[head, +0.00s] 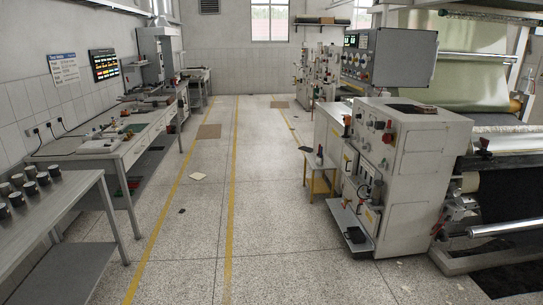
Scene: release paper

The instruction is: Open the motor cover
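I cannot pick out a motor cover for certain in the head view. A large light-grey machine cabinet (412,185) stands at the right, with knobs and gauges on its left face and plain panels on its right face. The panels look closed. A roll machine (460,75) with pale green sheet stands behind it. Neither of my grippers shows in the view.
Workbenches (120,145) with tools line the left wall. A grey table (60,195) with several dark cups (30,175) is at the near left. A small yellow stool (320,178) stands beside the cabinet. The aisle floor (215,220) between yellow lines is mostly clear.

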